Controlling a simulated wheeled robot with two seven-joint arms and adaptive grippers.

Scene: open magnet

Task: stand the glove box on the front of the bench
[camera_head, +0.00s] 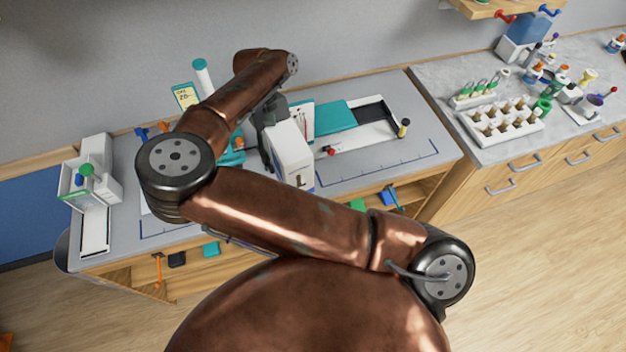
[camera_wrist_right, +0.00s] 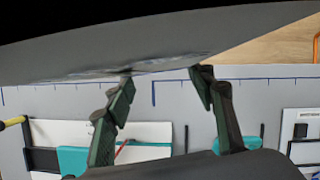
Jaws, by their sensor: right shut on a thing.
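The glove box (camera_head: 290,157) is a white upright box near the middle of the bench (camera_head: 345,172) in the head view. My right gripper (camera_head: 268,125) is at its back left side, partly hidden by my arm, and is shut on it. In the right wrist view my gripper's two fingers (camera_wrist_right: 163,82) reach a large dark grey surface (camera_wrist_right: 150,45) across the top, which seems to be the box in shadow. I cannot tell whether the box's base touches the bench. My left gripper is not in view.
A white tray with a teal cover (camera_head: 335,118) lies behind and right of the box. Blue lines mark the bench's front (camera_head: 385,170). White holders (camera_head: 90,180) stand at the left end. A marble counter (camera_head: 480,110) with a tube rack (camera_head: 502,124) is at right.

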